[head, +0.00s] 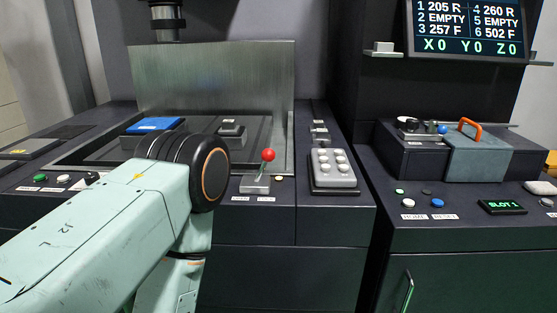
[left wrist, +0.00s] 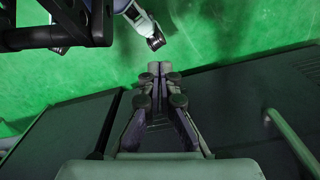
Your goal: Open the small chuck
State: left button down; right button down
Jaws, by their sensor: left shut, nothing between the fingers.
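In the head view a small dark block with a raised top (head: 231,129), which looks like the small chuck, sits in the machine's tank. In front of it a lever with a red ball knob (head: 268,155) stands on a grey base. The two labels below the lever are too small to read surely. My left arm comes in from the left, its black wrist joint just left of the lever. My left gripper is hidden in the head view. In the left wrist view my left gripper (left wrist: 160,69) is shut and empty, above green floor beside dark cabinets. My right gripper is not in view.
A blue-topped block (head: 155,124) sits at the tank's left. A grey button pad (head: 333,168) stands right of the lever. A blue-grey box with an orange handle (head: 480,150) is on the right cabinet. The left wrist view shows a rail handle (left wrist: 290,135).

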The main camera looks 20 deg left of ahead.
pick_arm(q)
jog(key=w+d+r+m+t+p, duration=0.1)
jog(key=w+r+m+t, duration=0.2)
jog(key=w+r, duration=0.35)
jog(key=w+r+m+t+h+p, duration=0.1)
jog(key=w+r+m+t, duration=0.25)
jog(key=w, duration=0.55)
jog(key=w+d+r+m+t+p, duration=0.1)
jog(key=w+r+m+t, duration=0.25)
jog(key=w, duration=0.35)
jog(key=w+d+r+m+t+h+p, duration=0.1)
jog(key=w+r+m+t, duration=0.2)
jog(key=r, duration=0.9)
jog(key=w+d+r+m+t+h+p, duration=0.1)
jog(key=w+r+m+t, duration=0.3)
jog(key=w+r+m, duration=0.4)
notch_tip(320, 180, up, 4)
jog(key=shift+w+f+h+p, duration=0.15)
jog(key=shift+w+h+p, duration=0.2)
jog(key=shift+w, duration=0.4)
jog(key=shift+a, duration=0.15)
